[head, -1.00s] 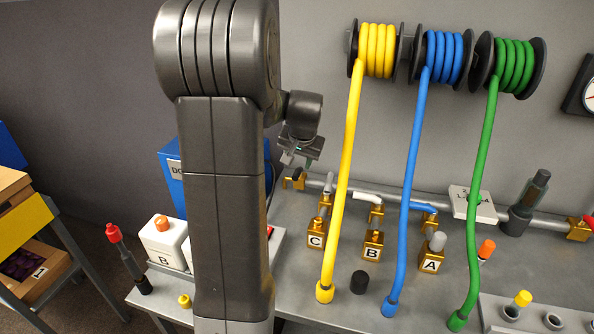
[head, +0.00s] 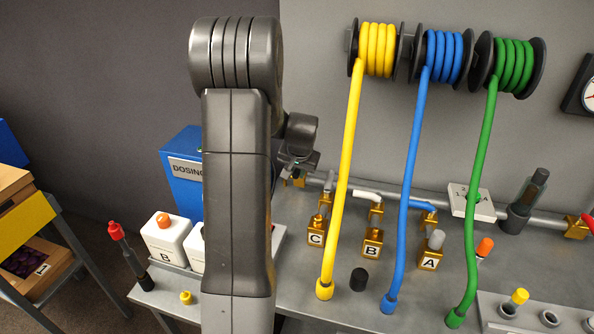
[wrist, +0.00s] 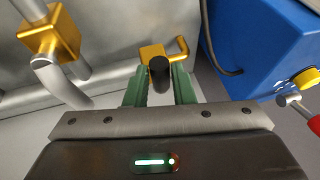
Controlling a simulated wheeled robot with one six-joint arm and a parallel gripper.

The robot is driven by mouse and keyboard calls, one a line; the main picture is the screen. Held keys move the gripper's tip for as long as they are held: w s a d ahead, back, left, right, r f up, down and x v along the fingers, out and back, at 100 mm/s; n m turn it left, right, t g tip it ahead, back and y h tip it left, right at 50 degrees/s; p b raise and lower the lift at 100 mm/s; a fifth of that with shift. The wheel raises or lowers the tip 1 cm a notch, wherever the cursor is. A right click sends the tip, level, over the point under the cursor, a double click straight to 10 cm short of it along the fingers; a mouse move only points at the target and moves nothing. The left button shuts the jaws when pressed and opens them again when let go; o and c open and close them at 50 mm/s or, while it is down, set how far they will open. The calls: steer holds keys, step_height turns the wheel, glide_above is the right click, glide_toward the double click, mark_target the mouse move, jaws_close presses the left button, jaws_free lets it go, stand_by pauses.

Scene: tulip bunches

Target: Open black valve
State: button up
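The black valve shows in the wrist view as a dark, rounded handle (wrist: 159,72) on a brass body (wrist: 153,53) at the end of the pipe. My gripper (wrist: 160,82) has green fingers, one on each side of the handle. The fingers look apart, with a pale gap visible between them below the handle; whether they touch it is hard to tell. In the head view my gripper (head: 295,169) is beside the brass fitting (head: 300,181) at the pipe's left end, and largely hides the handle.
A blue dosing box (head: 182,180) stands close to the left of my arm; it also shows in the wrist view (wrist: 262,45). Brass valves labelled C (head: 316,238), B (head: 372,243) and A (head: 431,255) stand to the right. The yellow hose (head: 341,190) hangs near my gripper.

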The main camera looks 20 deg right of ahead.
jaws_close()
steer(key=shift+d+b, duration=0.15)
steer(key=shift+b, duration=0.15)
steer(key=d+n+y+b, duration=0.1)
steer(key=d+n, duration=0.1)
steer(key=n, duration=0.2)
steer(key=d+n+g+y+b, duration=0.1)
steer(key=d+n+y, duration=0.1)
steer(key=n, duration=0.3)
steer(key=d+n+g+y+b, duration=0.1)
steer(key=d+n+y+b, duration=0.1)
steer(key=n, duration=0.2)
steer(key=shift+w+d, duration=0.1)
steer(key=shift+w, duration=0.05)
steer(key=shift+w+d+n+g+y+p, duration=0.15)
steer(key=shift+w+d+n+g+p, duration=0.15)
steer(key=shift+n, duration=0.5)
steer(key=shift+w+d+n+g+y+p, duration=0.1)
steer(key=shift+w+d+n+g+p, duration=0.2)
steer(key=shift+n, duration=0.5)
steer(key=shift+w+d+n+g+y+p, duration=0.15)
steer(key=shift+n+g+p, duration=0.2)
steer(key=shift+n, duration=0.45)
